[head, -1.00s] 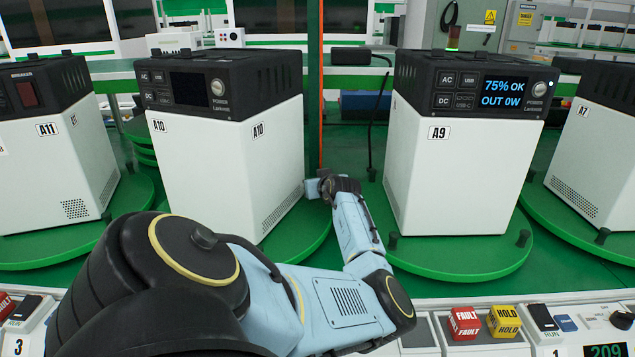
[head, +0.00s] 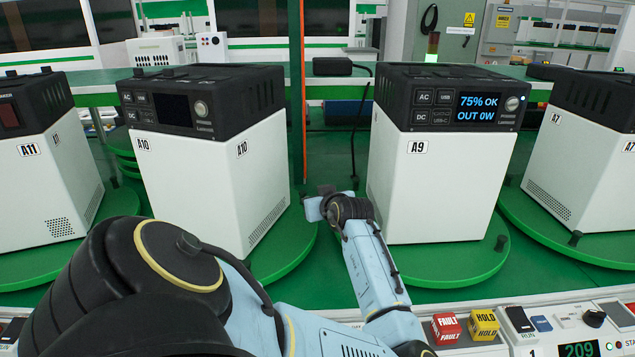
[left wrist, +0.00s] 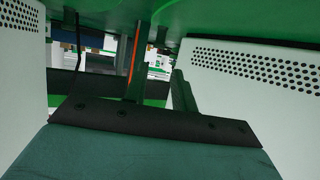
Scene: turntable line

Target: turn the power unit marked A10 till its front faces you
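The power unit A10 (head: 195,185) is a white box with a black top on a green turntable (head: 285,268), left of centre in the head view. Its panel face, with a dark screen (head: 173,110), points mostly toward me and a little left; its right side also carries an A10 label. My left gripper (head: 318,206) is in the gap between A10 and A9, low, just right of A10's right side and seemingly apart from it. The left wrist view shows a perforated white wall (left wrist: 255,70) on the right. The finger opening is unclear. My right gripper is not in view.
Unit A9 (head: 435,190), with a lit screen, stands close right of my left gripper. A11 (head: 40,190) is at the left, A7 (head: 580,170) at the right. An orange post (head: 302,95) rises behind the gap. FAULT (head: 446,328) and HOLD (head: 483,324) blocks sit in front.

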